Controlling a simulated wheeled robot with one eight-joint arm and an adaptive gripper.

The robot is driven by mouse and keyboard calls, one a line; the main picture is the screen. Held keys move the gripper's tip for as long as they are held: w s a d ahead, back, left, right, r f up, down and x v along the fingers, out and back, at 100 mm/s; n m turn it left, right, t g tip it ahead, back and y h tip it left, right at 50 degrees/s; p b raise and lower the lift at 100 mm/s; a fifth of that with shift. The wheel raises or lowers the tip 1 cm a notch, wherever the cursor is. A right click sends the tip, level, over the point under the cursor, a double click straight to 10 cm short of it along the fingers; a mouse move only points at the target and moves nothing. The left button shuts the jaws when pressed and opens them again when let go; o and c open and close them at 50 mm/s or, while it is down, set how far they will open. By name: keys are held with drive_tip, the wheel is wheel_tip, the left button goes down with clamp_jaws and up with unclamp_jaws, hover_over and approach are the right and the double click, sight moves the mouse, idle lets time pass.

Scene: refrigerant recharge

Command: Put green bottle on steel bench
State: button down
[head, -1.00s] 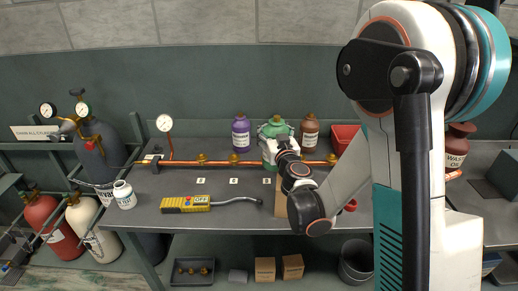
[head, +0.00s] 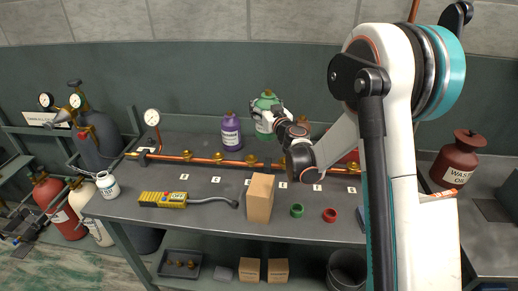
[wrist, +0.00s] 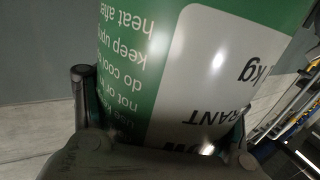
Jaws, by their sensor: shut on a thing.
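The green bottle (head: 264,104), a rounded canister with a white label, is at the back of the grey metal bench (head: 215,207) in the head view. It appears raised above the pipe, right of the purple bottle. My gripper (head: 278,116) is shut on it from the front right. In the wrist view the bottle (wrist: 210,50) fills the space between my fingers, its green and white label upside down. A second grey bench (head: 430,235) stands at the right, partly hidden by my arm.
A purple bottle (head: 231,132) and a copper pipe (head: 200,159) with brass valves line the bench's back. A cardboard box (head: 260,198), a yellow detector (head: 163,199), a green ring (head: 297,210) and a red ring (head: 330,215) are nearer. A waste-oil can (head: 458,160) stands right.

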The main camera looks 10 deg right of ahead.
drive_tip(key=w+d+r+n+g+y, duration=0.1)
drive_tip(key=w+r+n+g+y, duration=0.2)
drive_tip(key=w, duration=0.9)
wheel_tip(320, 180, down, 19)
drive_tip(key=t+y+b, duration=0.1)
drive_tip(key=b, duration=0.4)
drive_tip(key=shift+w+y, duration=0.3)
drive_tip(key=shift+y, duration=0.1)
drive_tip(key=c, duration=0.6)
unclamp_jaws()
drive_tip(key=shift+p+v, duration=0.95)
drive_tip(key=shift+v, duration=2.85)
